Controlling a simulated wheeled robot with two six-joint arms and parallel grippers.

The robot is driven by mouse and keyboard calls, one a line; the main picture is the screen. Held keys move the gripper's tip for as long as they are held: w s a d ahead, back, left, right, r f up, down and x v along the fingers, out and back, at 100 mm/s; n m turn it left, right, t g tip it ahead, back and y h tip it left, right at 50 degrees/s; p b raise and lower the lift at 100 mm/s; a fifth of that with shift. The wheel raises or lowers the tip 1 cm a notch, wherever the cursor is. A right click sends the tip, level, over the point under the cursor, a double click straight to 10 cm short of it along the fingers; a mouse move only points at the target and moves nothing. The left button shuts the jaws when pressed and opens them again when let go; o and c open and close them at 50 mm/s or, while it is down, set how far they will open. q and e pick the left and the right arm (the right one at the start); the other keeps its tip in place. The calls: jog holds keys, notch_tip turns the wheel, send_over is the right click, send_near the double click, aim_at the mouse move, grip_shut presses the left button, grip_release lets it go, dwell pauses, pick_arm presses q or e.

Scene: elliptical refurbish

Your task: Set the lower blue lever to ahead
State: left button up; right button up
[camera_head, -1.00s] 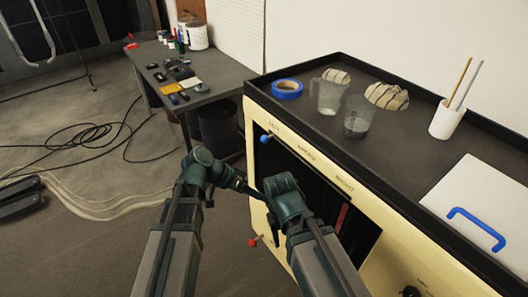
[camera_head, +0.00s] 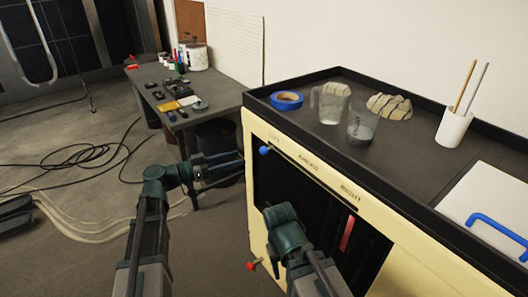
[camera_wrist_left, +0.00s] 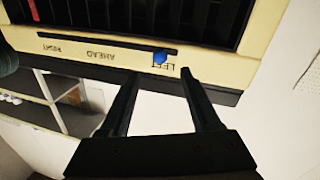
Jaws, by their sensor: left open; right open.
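The blue lever knob (camera_head: 264,150) sits at the LEFT end of its slot (camera_head: 310,176) on the cream cabinet front, away from the AHEAD label. My left gripper (camera_head: 242,163) is open, just left of the knob in the head view. In the left wrist view the blue knob (camera_wrist_left: 160,58) lies just beyond the gap between the open left fingertips (camera_wrist_left: 158,74), nothing held. AHEAD and RIGHT read upside down there. My right gripper (camera_head: 270,252) is low before the cabinet, mostly hidden by its own wrist. No second blue lever shows.
A red knob (camera_head: 252,265) sticks out low on the cabinet, near my right arm. The cabinet top (camera_head: 410,150) holds blue tape (camera_head: 287,100), clear cups and a white pen holder (camera_head: 454,128). A cluttered side table (camera_head: 215,107) stands behind at left.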

aim_at(264, 151)
pick_arm(q)
jog(key=x, duration=1)
jog(key=shift+d, duration=0.2)
grip_shut()
dwell(1.1)
